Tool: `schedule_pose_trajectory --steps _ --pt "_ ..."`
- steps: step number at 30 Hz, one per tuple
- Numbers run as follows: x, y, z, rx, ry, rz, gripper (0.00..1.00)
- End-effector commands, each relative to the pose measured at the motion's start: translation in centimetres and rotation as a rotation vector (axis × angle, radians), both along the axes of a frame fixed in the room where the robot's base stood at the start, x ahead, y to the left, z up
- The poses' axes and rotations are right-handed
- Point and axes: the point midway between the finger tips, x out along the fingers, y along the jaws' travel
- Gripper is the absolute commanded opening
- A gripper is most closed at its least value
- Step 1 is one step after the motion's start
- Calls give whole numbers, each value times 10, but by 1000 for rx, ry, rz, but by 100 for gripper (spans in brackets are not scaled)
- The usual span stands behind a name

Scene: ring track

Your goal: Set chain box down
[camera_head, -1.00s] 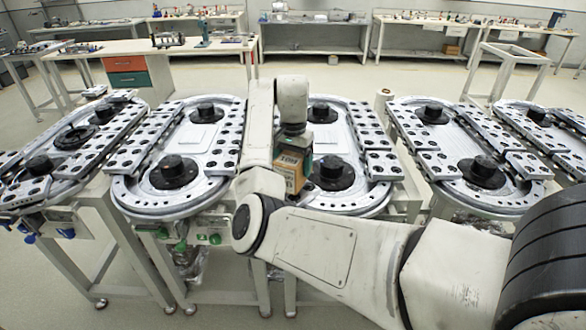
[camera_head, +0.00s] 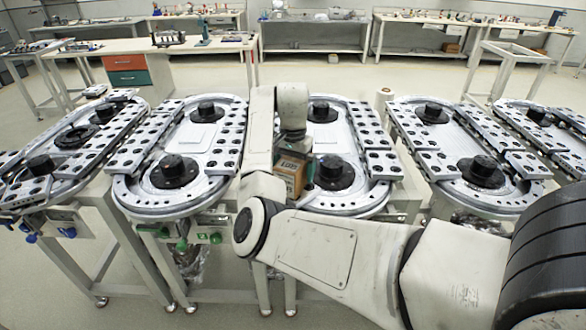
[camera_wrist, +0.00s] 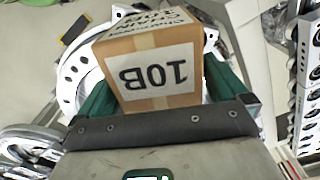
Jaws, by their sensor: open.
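The chain box (camera_head: 289,176) is a small brown cardboard box with a white label. In the wrist view the box (camera_wrist: 150,70) carries the marking "10B" and chain lettering on top. It sits between the two green fingers of my gripper (camera_wrist: 165,95). The fingers stand on either side of it, and the jaws are open. In the head view the box is at the near left part of the middle ring track (camera_head: 345,203), partly hidden by my arm. I cannot tell whether its underside rests fully on the track.
Other ring tracks stand to the left (camera_head: 150,205) and right (camera_head: 455,192), with black hubs and perforated plates. A black hub (camera_head: 335,172) is close to the right of the box. Workbenches (camera_head: 310,22) line the back wall, with open floor before them.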

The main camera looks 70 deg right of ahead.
Motion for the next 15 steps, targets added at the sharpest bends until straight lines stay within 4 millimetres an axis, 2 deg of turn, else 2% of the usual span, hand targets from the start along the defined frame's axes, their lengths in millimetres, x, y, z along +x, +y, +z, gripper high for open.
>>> schedule_pose_trajectory --steps 5,15 --pt "1 -1 16 -3 -2 0 100" --pt "2 0 88 0 -5 1 100"
